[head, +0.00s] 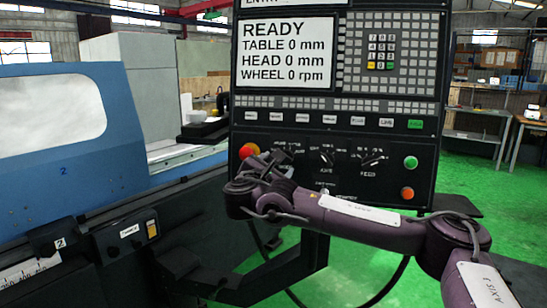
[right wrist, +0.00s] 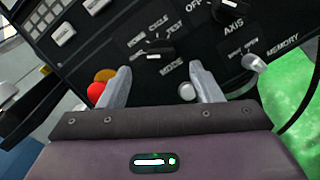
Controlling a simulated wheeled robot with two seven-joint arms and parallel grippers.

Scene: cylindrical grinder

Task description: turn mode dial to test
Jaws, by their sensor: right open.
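The mode dial (right wrist: 155,47) is a black knob on the black control panel (right wrist: 90,55), with "CYCLE" and "TEST" printed around it and "MODE" beside it. A white bar shows on its near face; I cannot tell which label it points to. My right gripper (right wrist: 160,67) is open, its two pale fingers apart on either side of the dial's line, empty and seemingly short of the knob. In the head view my right gripper (head: 263,163) is in front of the panel's lower left and partly hides the mode dial. My left gripper is not in view.
A red button (right wrist: 96,92) is beside the left finger and a pale button (right wrist: 187,91) near the right finger. The axis dial (right wrist: 234,7) is at upper right. The panel screen (head: 285,52) reads READY. A blue machine (head: 70,130) stands left; green floor (head: 460,180) is right.

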